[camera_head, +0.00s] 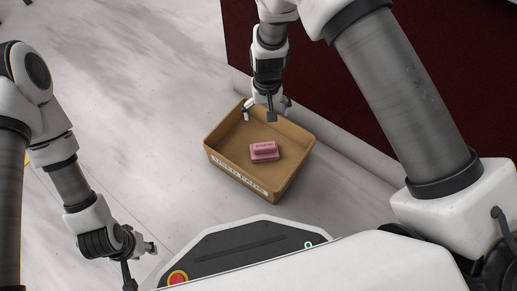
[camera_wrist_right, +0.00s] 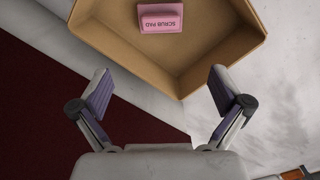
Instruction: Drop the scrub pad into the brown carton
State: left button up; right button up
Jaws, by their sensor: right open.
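The pink scrub pad (camera_head: 264,151) lies on the floor inside the open brown carton (camera_head: 226,152), near its middle. In the right wrist view the pad (camera_wrist_right: 160,18) shows its printed label, with the carton (camera_wrist_right: 108,18) around it. My right gripper (camera_head: 268,110) is at the carton's far side, open and empty, apart from the pad. In the right wrist view its two fingers (camera_wrist_right: 161,88) are spread wide with nothing between them. My left gripper (camera_head: 142,262) is at the lower left, away from the carton, with its fingers apart and nothing visible between them.
The carton stands on a pale stone slab (camera_head: 150,90) with free room to its left. A dark red surface (camera_head: 330,85) lies behind and to the right, beyond a pale raised edge. My own body fills the bottom of the head view.

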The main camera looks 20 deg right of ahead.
notch_tip(320, 180, up, 7)
dwell(0.5)
